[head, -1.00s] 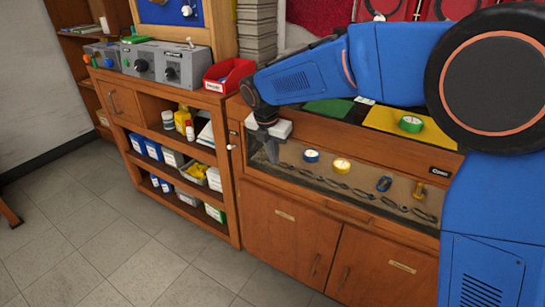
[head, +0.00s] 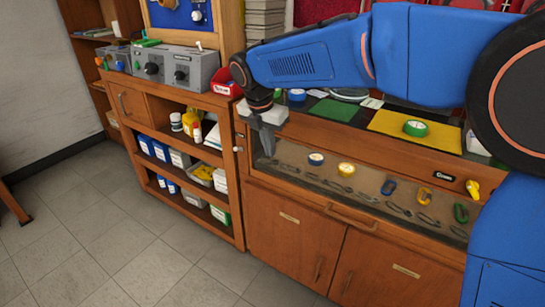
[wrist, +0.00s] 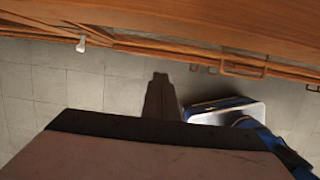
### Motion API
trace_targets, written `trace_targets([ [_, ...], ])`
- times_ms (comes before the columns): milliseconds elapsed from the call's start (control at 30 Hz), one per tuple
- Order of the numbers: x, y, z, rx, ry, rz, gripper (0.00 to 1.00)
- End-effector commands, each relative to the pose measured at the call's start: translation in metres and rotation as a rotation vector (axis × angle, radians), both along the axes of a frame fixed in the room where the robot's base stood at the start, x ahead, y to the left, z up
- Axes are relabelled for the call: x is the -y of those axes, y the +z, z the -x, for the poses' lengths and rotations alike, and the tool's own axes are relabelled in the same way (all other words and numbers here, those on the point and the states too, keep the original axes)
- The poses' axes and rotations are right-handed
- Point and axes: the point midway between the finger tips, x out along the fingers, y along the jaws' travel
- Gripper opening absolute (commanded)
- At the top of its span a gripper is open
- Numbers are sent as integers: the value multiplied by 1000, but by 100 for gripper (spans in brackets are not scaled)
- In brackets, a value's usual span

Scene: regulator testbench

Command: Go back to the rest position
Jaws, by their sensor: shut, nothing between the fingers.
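My gripper (head: 267,153) hangs from the blue arm at the left end of the bench, in front of its glass-fronted display. Its fingers point down, are shut and hold nothing. In the wrist view the dark fingers (wrist: 160,97) show above the tiled floor, with the wooden furniture edge beyond them. I cannot tell the exact gap between the gripper and the glass.
A green tape roll (head: 416,128) lies on a yellow mat (head: 385,121). A red bin (head: 228,82) and grey control boxes (head: 195,70) stand on the left shelf unit (head: 236,215).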

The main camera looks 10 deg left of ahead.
Motion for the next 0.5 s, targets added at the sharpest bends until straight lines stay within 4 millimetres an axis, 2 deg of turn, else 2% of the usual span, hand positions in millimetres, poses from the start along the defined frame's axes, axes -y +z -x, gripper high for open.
trace_targets([
  [100, -2, 13, 3, 0, 1, -1, 0],
  [267, 2, 22, 5, 0, -13, -4, 0],
  [367, 21, 28, 4, 5, -79, -24, 0],
  [467, 57, 37, 3, 15, -206, -64, 0],
  [500, 74, 40, 4, 19, -273, -83, 0],
])
